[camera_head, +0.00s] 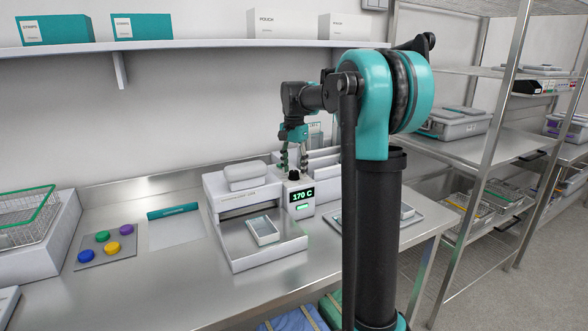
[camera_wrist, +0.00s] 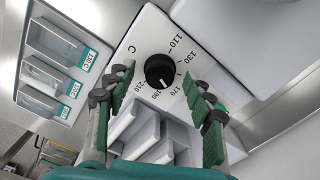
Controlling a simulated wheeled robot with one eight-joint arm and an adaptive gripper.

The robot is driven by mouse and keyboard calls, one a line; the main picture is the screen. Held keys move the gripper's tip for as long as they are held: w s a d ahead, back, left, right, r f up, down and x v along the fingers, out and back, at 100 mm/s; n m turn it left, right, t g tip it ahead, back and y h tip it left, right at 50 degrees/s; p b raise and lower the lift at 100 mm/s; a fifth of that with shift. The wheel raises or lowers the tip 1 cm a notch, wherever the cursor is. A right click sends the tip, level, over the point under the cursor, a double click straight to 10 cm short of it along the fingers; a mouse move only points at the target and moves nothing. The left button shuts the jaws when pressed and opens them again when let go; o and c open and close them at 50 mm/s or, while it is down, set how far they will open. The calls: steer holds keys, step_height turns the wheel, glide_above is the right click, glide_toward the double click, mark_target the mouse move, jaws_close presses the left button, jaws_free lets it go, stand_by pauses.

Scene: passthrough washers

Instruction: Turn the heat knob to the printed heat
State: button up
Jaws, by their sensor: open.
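The heat knob (camera_wrist: 159,71) is a round black knob on a white panel with printed numbers from 110 to 210 around it. In the head view the knob (camera_head: 294,177) sits on top of a white unit, above a display (camera_head: 302,195) reading 170 C. My gripper (camera_wrist: 158,76) is open, with a finger on either side of the knob in the wrist view. In the head view my gripper (camera_head: 293,160) points down just above the knob. I cannot tell whether the fingers touch it.
Sample pockets with teal temperature labels (camera_wrist: 75,89) show at left in the wrist view; their digits are small. The white sealer-like machine (camera_head: 225,203) with a small tray (camera_head: 263,230) stands beside the knob unit. White upright dividers (camera_head: 322,163) stand close behind. A coloured-button plate (camera_head: 106,246) lies left.

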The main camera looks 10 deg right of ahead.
mark_target(294, 171)
step_height(294, 171, up, 12)
stand_by(0.5)
steer(key=shift+s, duration=0.1)
